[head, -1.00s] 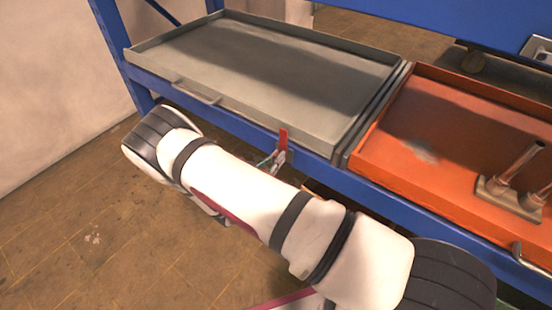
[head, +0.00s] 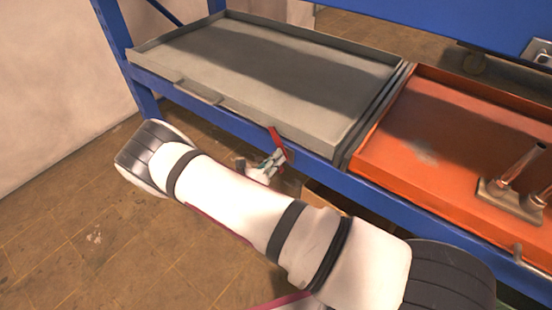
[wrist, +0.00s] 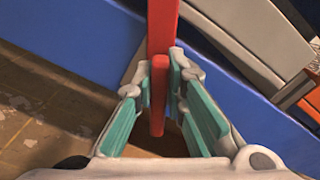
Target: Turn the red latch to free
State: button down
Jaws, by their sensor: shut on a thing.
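The red latch (head: 277,141) is on the blue front beam, below the grey tray's front edge. In the head view it leans, its top tipped to the left. My gripper (head: 276,160) is at the latch, partly hidden behind my white arm. In the wrist view the red latch (wrist: 160,85) runs down between my two fingers (wrist: 160,82), which are shut on it from both sides. The latch's pivot is not clearly visible.
The grey tray (head: 240,104) sits on the blue frame (head: 225,118) above the latch. An orange tray (head: 430,185) with a metal fitting (head: 512,190) is to its right. Open tiled floor (head: 70,225) lies to the left.

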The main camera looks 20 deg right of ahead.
jog(key=n, duration=0.4)
jog(key=f+n, duration=0.1)
jog(key=n, duration=0.3)
jog(key=w+a+n, duration=0.1)
jog(key=n, duration=0.2)
jog(key=shift+a+f+n, duration=0.1)
jog(key=shift+f+n, duration=0.3)
dwell(0.3)
jog(key=c, duration=1.6)
grip_release()
jog(key=shift+f, duration=0.1)
jog(key=shift+o, duration=0.2)
jog(key=shift+s, duration=0.1)
jog(key=v, duration=1.1)
jog(key=shift+s+a, duration=0.25)
jog(key=shift+a, duration=0.05)
jog(key=shift+r, duration=0.2)
